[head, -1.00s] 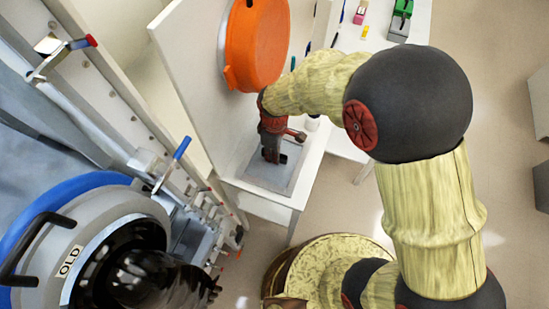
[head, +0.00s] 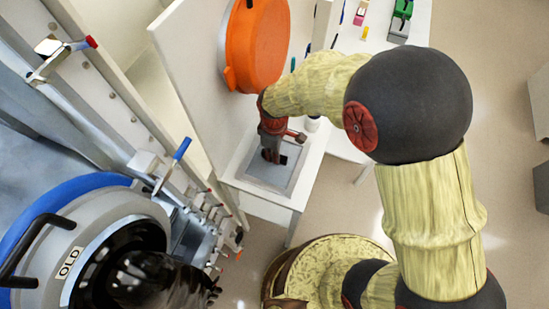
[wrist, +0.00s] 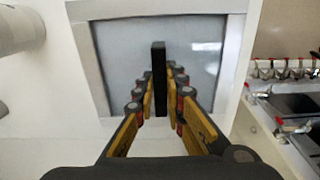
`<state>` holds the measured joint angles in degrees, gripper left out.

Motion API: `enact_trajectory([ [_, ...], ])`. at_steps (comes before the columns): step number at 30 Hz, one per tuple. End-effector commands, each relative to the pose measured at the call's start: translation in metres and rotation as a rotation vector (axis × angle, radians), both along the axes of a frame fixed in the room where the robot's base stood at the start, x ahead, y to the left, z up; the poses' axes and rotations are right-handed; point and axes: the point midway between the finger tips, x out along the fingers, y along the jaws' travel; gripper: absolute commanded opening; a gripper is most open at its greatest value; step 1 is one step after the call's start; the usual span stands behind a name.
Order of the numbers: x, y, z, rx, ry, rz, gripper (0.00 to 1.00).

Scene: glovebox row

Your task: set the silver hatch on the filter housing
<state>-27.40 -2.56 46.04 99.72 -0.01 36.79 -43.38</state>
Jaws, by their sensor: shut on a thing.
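The silver hatch (wrist: 120,58) is a flat grey plate with an upright black bar handle (wrist: 159,75). My gripper (wrist: 161,98) is shut on this handle, with a yellow-and-black finger on each side. In the head view my gripper (head: 271,150) points down at the grey hatch (head: 264,176) over a white stand (head: 293,202), which I take to be the filter housing. In the wrist view a pale frame (wrist: 82,12) surrounds the hatch. I cannot tell whether the hatch rests fully on it or sits slightly above. My gripper hides part of the hatch.
A round orange cover (head: 257,45) hangs on the white panel (head: 199,75) just above my gripper. A blue-ringed port marked OLD (head: 69,263) and a row of clamps stand at left. A white table (head: 352,137) with small coloured items is behind.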

Motion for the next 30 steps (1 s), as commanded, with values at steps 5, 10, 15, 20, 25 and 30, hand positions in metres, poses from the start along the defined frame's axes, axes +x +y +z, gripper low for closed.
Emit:
enact_trajectory([
  [5, 0.001, 0.000, 0.003, 0.001, -0.003, 0.000, 0.00],
  [10, 0.001, 0.001, 0.015, 0.002, -0.004, 0.000, 0.00],
  [15, -0.002, -0.001, 0.039, 0.002, -0.004, 0.000, 0.00],
  [20, -0.025, -0.012, 0.070, 0.002, -0.005, 0.000, 0.00],
  [25, -0.055, -0.026, 0.100, 0.002, -0.003, 0.000, 0.00],
  [30, -0.086, -0.041, 0.114, 0.002, -0.004, 0.000, 0.00],
])
